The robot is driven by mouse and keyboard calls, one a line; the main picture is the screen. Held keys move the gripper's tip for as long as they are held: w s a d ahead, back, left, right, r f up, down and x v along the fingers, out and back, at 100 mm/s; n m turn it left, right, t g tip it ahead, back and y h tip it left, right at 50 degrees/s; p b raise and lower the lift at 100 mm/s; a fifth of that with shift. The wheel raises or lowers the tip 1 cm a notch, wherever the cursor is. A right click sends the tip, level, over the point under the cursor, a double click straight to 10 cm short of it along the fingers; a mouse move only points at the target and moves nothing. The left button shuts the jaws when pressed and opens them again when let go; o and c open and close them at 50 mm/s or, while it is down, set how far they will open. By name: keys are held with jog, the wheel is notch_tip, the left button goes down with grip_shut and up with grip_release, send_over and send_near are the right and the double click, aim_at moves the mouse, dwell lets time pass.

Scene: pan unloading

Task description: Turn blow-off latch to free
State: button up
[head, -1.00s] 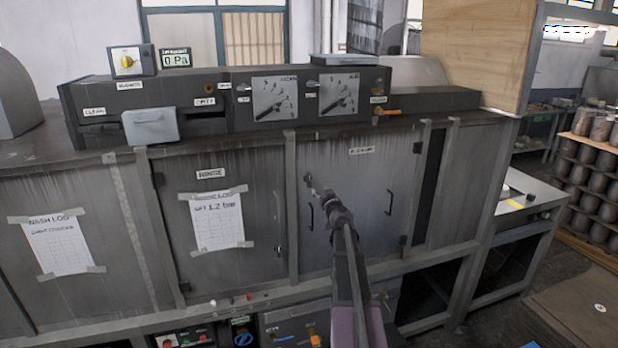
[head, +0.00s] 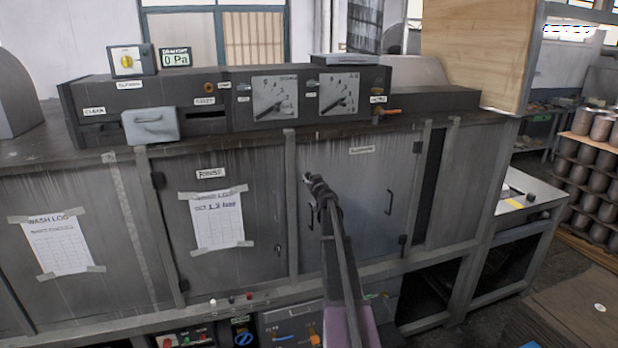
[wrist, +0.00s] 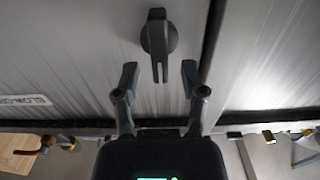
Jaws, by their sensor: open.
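The blow-off latch shows in the wrist view as a dark round knob with a long narrow handle (wrist: 158,42), lined up with the picture's vertical. It sits on the grey blow-off door (head: 350,200), near the door's latch-side edge. My gripper (wrist: 160,75) is open, with one fingertip on either side of the handle's lower end and gaps on both sides; contact is not visible. In the head view my gripper (head: 312,181) is at the upper left of that door and largely hides the latch.
A vertical door handle (head: 389,202) is to the right on the same door. The rinse door (head: 240,225) with its taped sheet is to the left, past a frame post (head: 291,210). A dark control housing (head: 230,100) runs above the doors.

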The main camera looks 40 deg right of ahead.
jog(key=shift+x, duration=0.9)
jog(key=shift+c, duration=0.2)
grip_shut()
jog(key=shift+m, duration=0.4)
jog(key=shift+s+d+f+m+b, duration=0.1)
jog(key=shift+d+f+m+b, duration=0.2)
jog(key=shift+m, duration=2.55)
jog(key=shift+s+d+f+m+b, duration=0.1)
jog(key=shift+d+f+m+b, duration=0.15)
jog(key=shift+m, duration=2.55)
jog(key=shift+s+d+f+m+b, duration=0.1)
jog(key=shift+d+f+m+b, duration=0.2)
jog(key=shift+m, duration=2.55)
jog(key=shift+a, duration=0.15)
